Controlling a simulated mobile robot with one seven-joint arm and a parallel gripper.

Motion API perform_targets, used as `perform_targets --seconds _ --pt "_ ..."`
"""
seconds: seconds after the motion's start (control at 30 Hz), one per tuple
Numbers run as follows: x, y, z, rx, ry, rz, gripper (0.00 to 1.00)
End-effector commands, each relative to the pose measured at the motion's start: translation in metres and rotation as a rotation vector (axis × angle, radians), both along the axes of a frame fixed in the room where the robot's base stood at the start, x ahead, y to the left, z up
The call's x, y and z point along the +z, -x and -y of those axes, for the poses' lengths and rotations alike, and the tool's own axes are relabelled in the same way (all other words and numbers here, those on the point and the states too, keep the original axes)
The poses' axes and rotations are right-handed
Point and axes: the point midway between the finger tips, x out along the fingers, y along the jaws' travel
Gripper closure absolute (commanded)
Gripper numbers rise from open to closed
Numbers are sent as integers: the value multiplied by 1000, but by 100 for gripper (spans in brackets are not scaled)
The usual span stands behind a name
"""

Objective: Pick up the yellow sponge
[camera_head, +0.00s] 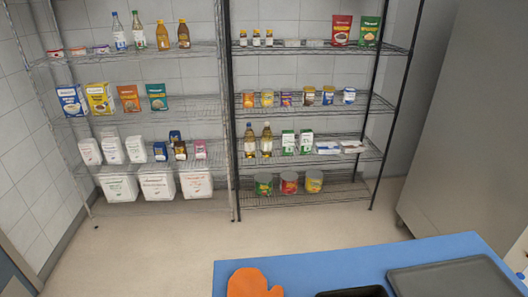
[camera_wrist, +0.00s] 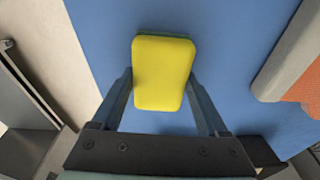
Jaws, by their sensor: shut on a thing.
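The yellow sponge (camera_wrist: 163,72) shows in the wrist view, with a thin green edge along its top and right side. My gripper (camera_wrist: 163,80) has one finger on each side of the sponge and is shut on it. The blue surface (camera_wrist: 95,30) lies behind the sponge. I cannot tell from this view whether the sponge touches that surface or is lifted off it. Neither the sponge nor the gripper shows in the head view.
The blue tabletop (camera_head: 340,262) in the head view bears an orange oven mitt (camera_head: 250,284), a black container (camera_head: 352,292) and a dark grey tray (camera_head: 455,278). Wire shelves (camera_head: 300,50) with groceries stand behind, across open floor (camera_head: 160,245). An orange, grey-edged thing (camera_wrist: 285,60) is right of the sponge.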

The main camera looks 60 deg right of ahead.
Motion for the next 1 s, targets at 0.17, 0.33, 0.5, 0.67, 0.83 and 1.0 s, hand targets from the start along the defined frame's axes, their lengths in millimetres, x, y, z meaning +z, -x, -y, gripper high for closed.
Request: perform_targets --seconds 0.17,0.33,0.5,0.67,0.83,1.0 --pt "0 0 0 0 0 0 77" --pt "4 0 0 0 1 1 77" --pt "26 0 0 -1 2 3 77" --pt "56 -1 1 0 2 4 77" --pt "84 -1 1 0 2 4 77" --pt "99 -1 0 -1 1 2 77"
